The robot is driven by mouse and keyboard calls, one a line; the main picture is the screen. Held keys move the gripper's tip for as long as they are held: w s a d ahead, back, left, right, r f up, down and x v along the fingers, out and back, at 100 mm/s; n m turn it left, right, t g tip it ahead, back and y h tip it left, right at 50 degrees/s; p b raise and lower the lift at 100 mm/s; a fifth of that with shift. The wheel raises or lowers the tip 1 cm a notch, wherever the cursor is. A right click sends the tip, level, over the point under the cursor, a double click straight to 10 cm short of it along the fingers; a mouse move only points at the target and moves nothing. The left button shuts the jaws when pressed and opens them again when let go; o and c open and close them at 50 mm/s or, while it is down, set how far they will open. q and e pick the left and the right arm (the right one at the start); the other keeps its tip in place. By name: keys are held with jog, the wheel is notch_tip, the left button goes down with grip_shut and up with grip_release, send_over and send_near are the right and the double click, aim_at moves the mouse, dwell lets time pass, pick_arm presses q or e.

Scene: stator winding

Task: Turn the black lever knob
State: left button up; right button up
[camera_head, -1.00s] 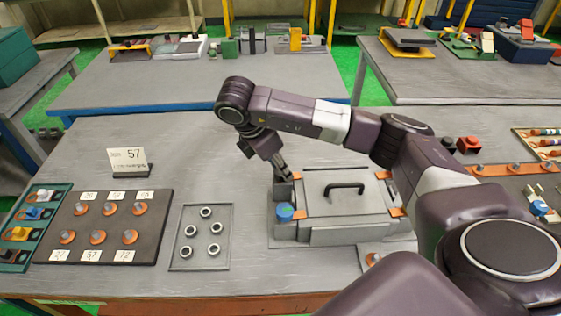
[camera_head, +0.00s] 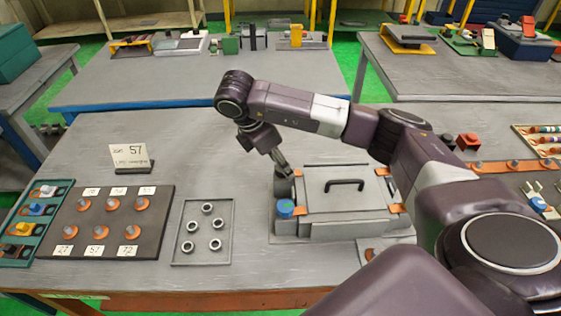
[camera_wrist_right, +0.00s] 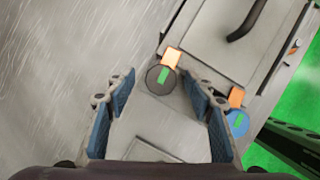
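The black lever knob (camera_wrist_right: 160,79) is a dark round disc with a green mark, beside an orange tab at a corner of the grey lidded box (camera_wrist_right: 222,45). My right gripper (camera_wrist_right: 160,88) is open, with its blue-padded fingers on either side of the knob in the wrist view; I cannot tell whether they touch it. In the head view the right gripper (camera_head: 283,172) points down at the left side of the box (camera_head: 352,230) and hides the black knob. A blue knob (camera_head: 285,208) sits in front of it, also in the wrist view (camera_wrist_right: 237,123). My left gripper is not in view.
A tray of metal rings (camera_head: 203,260) lies left of the box. A red block (camera_head: 468,141) is behind the right arm. The table behind the box's left is clear.

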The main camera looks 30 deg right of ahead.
jog(key=v, duration=1.2)
